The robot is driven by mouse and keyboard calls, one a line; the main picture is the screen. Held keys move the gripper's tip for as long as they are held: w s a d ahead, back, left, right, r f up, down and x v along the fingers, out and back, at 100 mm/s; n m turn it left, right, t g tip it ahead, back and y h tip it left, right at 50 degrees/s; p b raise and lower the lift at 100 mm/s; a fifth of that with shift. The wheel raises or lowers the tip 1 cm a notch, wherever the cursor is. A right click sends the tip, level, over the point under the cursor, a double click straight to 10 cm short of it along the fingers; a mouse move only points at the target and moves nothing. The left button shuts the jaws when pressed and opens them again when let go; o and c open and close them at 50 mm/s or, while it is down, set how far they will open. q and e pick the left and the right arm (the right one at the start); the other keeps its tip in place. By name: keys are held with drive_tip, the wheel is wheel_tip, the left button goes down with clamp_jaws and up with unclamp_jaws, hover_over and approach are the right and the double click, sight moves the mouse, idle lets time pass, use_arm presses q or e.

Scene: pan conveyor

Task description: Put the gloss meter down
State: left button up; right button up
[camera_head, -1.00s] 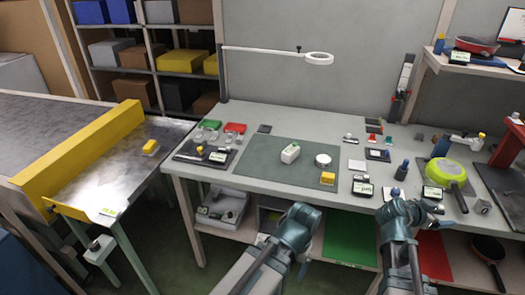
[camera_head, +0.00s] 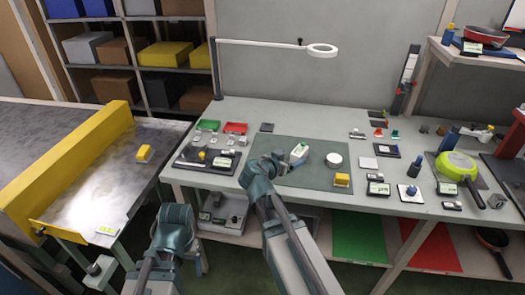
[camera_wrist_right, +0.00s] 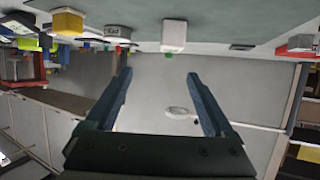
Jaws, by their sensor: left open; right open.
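The gloss meter appears to be the small white device with a green face (camera_head: 299,153) on the grey-green mat (camera_head: 315,180) of the bench. It stands on the mat, and the wrist view likely shows it as the white block (camera_wrist_right: 173,36) above the fingertips. My right gripper (camera_head: 274,162) is just left of it in the head view. Its open fingers (camera_wrist_right: 158,85) hold nothing, and the device is not between them. My left gripper (camera_head: 177,215) is open, low in front of the bench's left end; its fingertips are hard to make out.
A white round puck (camera_head: 334,160) and a yellow block (camera_head: 342,180) sit right of the device. A black tray (camera_head: 190,165) with small items lies left of the mat. A ring lamp (camera_head: 322,50) overhangs the bench. The mat's front is mostly clear.

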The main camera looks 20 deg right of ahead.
sight(299, 150)
drive_tip(key=b+x, duration=0.1)
drive_tip(key=x, duration=0.1)
drive_tip(key=w+b+x, duration=0.1)
drive_tip(key=x, duration=0.2)
drive_tip(key=a+b+x, duration=0.1)
drive_tip(key=x, duration=0.1)
drive_tip(key=shift+w+d+f, duration=0.2)
drive_tip(key=shift+w+f, duration=0.1)
drive_tip(key=shift+w, duration=0.05)
use_arm(q)
drive_tip(key=f, duration=0.1)
drive_tip(key=a+f, duration=0.1)
drive_tip(key=f, duration=0.1)
drive_tip(key=shift+f, duration=0.15)
use_arm(e)
drive_tip(key=shift+w+d, duration=0.1)
drive_tip(key=shift+d, duration=0.15)
drive_tip(key=shift+f, duration=0.1)
drive_tip(key=b+x, duration=0.1)
drive_tip(key=x, duration=0.1)
drive_tip(key=b+x, duration=0.1)
drive_tip(key=x, duration=0.2)
drive_tip(key=shift+w+a+f+b, duration=0.15)
drive_tip(key=shift+w+b, duration=0.15)
drive_tip(key=shift+b, duration=0.05)
use_arm(q)
wheel_tip(299, 150, down, 2)
drive_tip(key=shift+d+f, duration=0.1)
drive_tip(key=shift+f, duration=0.05)
